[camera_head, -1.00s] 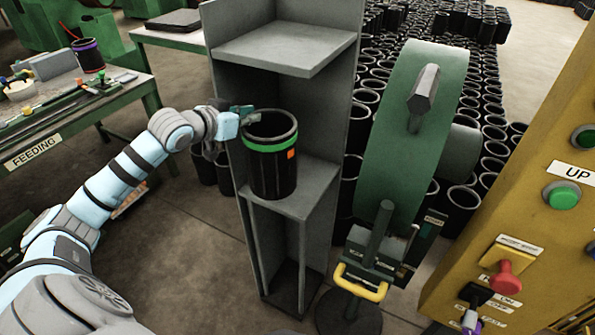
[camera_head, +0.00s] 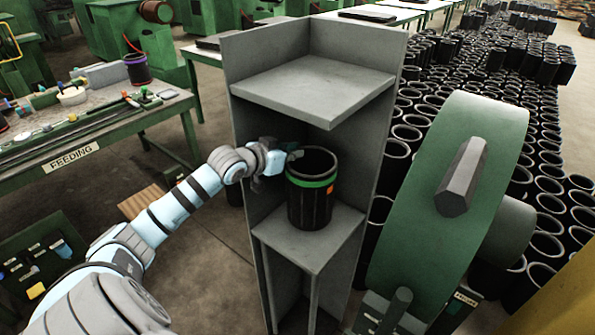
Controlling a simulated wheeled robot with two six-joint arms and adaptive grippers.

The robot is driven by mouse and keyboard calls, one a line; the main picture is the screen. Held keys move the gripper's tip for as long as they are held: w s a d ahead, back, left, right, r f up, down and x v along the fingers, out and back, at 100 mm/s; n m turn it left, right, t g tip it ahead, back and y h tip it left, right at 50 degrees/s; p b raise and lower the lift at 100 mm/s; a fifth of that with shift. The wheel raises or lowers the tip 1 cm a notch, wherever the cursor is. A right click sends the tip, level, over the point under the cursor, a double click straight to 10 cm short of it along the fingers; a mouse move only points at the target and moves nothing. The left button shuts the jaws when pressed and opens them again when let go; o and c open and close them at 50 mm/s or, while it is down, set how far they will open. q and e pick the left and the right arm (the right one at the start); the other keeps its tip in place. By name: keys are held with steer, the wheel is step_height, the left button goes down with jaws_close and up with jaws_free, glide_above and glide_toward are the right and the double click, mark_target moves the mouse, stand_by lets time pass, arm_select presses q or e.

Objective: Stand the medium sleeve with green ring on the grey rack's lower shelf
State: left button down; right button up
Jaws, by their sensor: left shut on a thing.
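The medium sleeve with green ring (camera_head: 311,205) is a black open cylinder with a green band near its top and an orange patch. It is upright at the lower shelf (camera_head: 300,250) of the grey rack (camera_head: 250,125); its base looks to be on or just above that shelf. My left gripper (camera_head: 290,158) is at the sleeve's upper left rim and is shut on it; the sleeve partly hides the fingertips. My right gripper is not in view.
The rack's upper shelf (camera_head: 310,92) overhangs behind and above the sleeve. A green machine wheel (camera_head: 445,190) stands close on the right. The FEEDING table (camera_head: 150,122) is at left, holding a purple-ringed sleeve (camera_head: 138,72). Many black sleeves (camera_head: 480,85) stand behind.

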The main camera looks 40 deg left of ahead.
mark_target(291, 164)
arm_select(q)
step_height(291, 164, down, 3)
steer(key=shift+w+f, duration=0.1)
steer(key=shift+w, duration=0.05)
steer(key=shift+w+f, duration=0.1)
steer(key=shift+f, duration=0.1)
steer(key=shift+r, duration=0.1)
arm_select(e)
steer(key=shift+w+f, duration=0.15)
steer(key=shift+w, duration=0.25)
arm_select(q)
steer(key=c, duration=2.1)
jaws_free()
steer(key=o, duration=0.4)
